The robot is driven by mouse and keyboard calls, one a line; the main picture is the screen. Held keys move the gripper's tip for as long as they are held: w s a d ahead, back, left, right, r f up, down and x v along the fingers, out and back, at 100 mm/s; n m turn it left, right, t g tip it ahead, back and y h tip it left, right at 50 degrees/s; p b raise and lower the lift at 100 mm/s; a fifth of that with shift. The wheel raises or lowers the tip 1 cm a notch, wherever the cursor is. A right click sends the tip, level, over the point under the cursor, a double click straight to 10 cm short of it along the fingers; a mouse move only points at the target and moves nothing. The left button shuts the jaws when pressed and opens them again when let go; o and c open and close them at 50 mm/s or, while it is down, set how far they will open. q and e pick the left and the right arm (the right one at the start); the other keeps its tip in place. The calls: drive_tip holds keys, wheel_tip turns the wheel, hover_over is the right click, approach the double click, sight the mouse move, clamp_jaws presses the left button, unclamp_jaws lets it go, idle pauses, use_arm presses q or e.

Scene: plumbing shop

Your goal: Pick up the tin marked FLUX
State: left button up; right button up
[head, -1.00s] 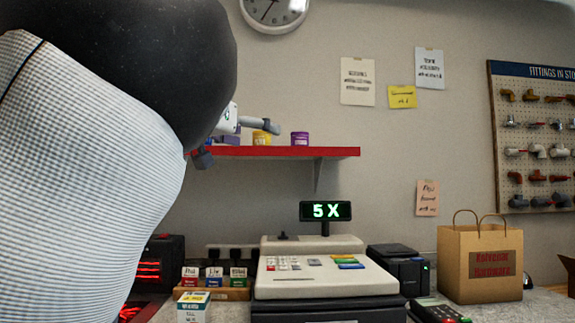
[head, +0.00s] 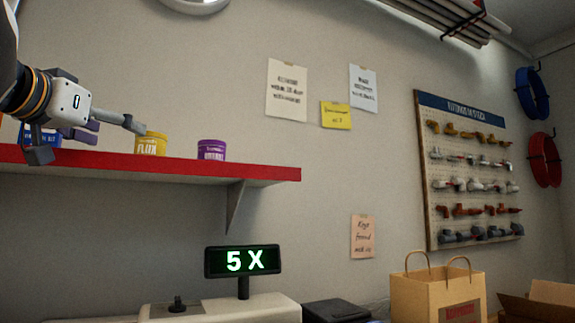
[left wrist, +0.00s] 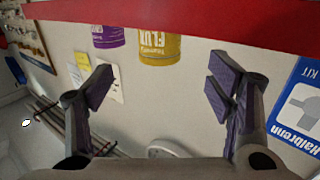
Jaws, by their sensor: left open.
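The yellow tin marked FLUX (head: 150,145) stands upright on the red shelf (head: 240,172), and it also shows, upside down, in the left wrist view (left wrist: 160,48). My left gripper (head: 88,138) is at the shelf's left part, open and empty. In the head view, one finger reaches close to the tin's upper left side; I cannot tell whether it touches. In the left wrist view, the open fingers (left wrist: 158,88) are spread wide, with the tin beyond the gap between them. My right gripper is not in view.
A purple tin (head: 211,150) stands right of the FLUX tin. A blue kit box (head: 40,137) is left of it, partly behind my gripper, and shows large in the left wrist view (left wrist: 298,112). The shelf is bare right of the purple tin. A 5 X display (head: 243,261) stands below.

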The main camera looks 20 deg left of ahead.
sight(142, 138)
use_arm(q)
drive_tip(key=w, duration=0.3)
drive_tip(key=w+a, duration=0.1)
drive_tip(key=w, duration=0.7)
drive_tip(key=shift+w+a+r, duration=0.25)
drive_tip(key=shift+r, duration=0.1)
drive_tip(key=shift+s+r, duration=0.1)
drive_tip(key=c, duration=1.3)
